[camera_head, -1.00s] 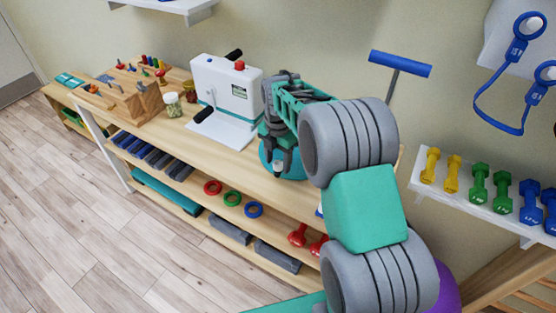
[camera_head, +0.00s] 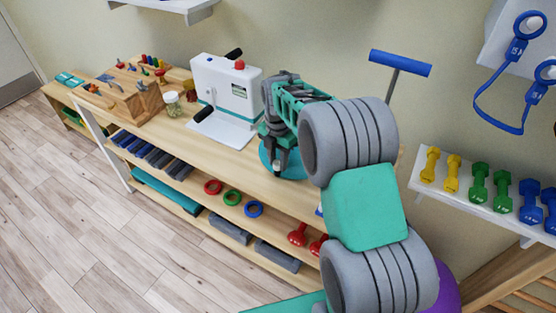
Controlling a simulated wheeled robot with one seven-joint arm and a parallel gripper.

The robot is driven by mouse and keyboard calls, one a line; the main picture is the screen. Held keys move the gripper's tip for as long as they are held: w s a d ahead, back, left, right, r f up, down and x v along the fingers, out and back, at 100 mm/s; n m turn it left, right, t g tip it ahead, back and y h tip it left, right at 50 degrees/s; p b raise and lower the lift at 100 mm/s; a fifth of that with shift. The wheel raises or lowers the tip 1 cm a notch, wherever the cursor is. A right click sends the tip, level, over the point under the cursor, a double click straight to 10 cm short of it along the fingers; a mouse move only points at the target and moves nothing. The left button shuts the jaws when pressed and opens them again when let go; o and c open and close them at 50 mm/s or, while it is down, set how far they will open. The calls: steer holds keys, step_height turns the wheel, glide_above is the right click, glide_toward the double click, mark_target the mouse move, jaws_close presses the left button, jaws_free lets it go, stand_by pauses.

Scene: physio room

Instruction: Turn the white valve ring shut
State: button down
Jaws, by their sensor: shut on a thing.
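My gripper (camera_head: 278,165) reaches down over the wooden shelf top, beside the white machine. Its dark fingers are shut on a small white piece (camera_head: 277,168), which shows only as a speck at the fingertips. I take this to be the white valve ring, but its full shape is hidden by the fingers. A round teal body (camera_head: 294,171) sits on the shelf top just under and behind the gripper, partly covered by my arm. How far the ring is turned cannot be seen.
A white machine (camera_head: 225,92) with a red knob stands left of my gripper. A jar (camera_head: 173,104) and a wooden peg box (camera_head: 137,105) stand farther left. A blue T-handle (camera_head: 399,64) rises behind my arm. The front strip of the shelf top is clear.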

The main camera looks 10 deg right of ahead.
steer(key=shift+m, duration=3)
steer(key=c, duration=1)
jaws_free()
steer(key=shift+c, duration=0.2)
